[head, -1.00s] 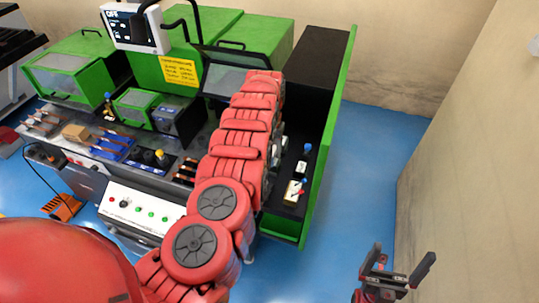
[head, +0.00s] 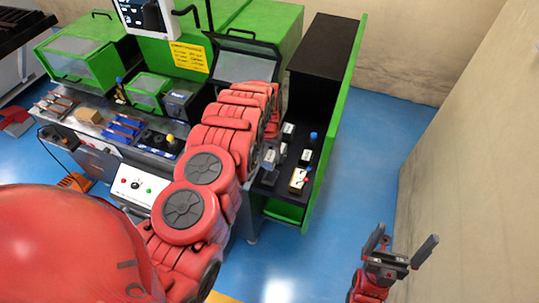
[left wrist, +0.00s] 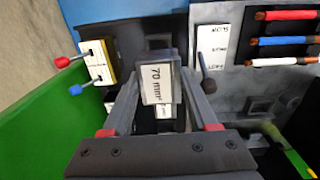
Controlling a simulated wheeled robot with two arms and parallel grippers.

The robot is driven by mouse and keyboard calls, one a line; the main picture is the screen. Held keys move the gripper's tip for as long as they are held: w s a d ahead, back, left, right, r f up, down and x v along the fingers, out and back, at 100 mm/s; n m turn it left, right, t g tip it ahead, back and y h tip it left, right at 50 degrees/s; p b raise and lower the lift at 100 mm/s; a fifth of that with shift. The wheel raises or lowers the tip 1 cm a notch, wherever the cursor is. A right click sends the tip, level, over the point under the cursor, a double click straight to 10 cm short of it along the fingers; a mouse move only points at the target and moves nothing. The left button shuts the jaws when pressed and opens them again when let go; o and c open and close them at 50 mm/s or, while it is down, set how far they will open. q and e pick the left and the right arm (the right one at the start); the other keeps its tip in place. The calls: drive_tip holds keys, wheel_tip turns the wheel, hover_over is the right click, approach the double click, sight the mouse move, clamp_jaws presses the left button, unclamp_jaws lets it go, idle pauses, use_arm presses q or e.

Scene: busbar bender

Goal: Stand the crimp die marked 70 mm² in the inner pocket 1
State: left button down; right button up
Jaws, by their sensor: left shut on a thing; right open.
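The grey crimp die (left wrist: 158,88) with the white label "70 mm²" is between the fingers of my left gripper (left wrist: 163,100) in the left wrist view. The gripper is shut on it. It is held over the dark side shelf (head: 270,192) at the right end of the machine. Another white-labelled piece (left wrist: 163,111) shows partly below the held die. Pocket numbers cannot be read, and the die and fingers hide part of the shelf. My right gripper (head: 397,262) is open and empty, low at the right over the blue floor.
A small box with red and blue knobs (left wrist: 97,64) stands on the shelf beside the held die. A green side panel (head: 334,120) bounds the shelf on the right. Red, blue and white bars (left wrist: 285,40) lie on the grey bench. The floor right of the panel is clear.

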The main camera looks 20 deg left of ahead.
use_arm(q)
drive_tip(key=shift+f+b, duration=1.6)
drive_tip(key=shift+f, duration=1)
drive_tip(key=shift+b, duration=0.35)
drive_tip(key=shift+f+b, duration=1.1)
drive_tip(key=shift+f, duration=0.4)
drive_tip(key=shift+c, duration=0.4)
unclamp_jaws()
drive_tip(key=shift+r, duration=0.15)
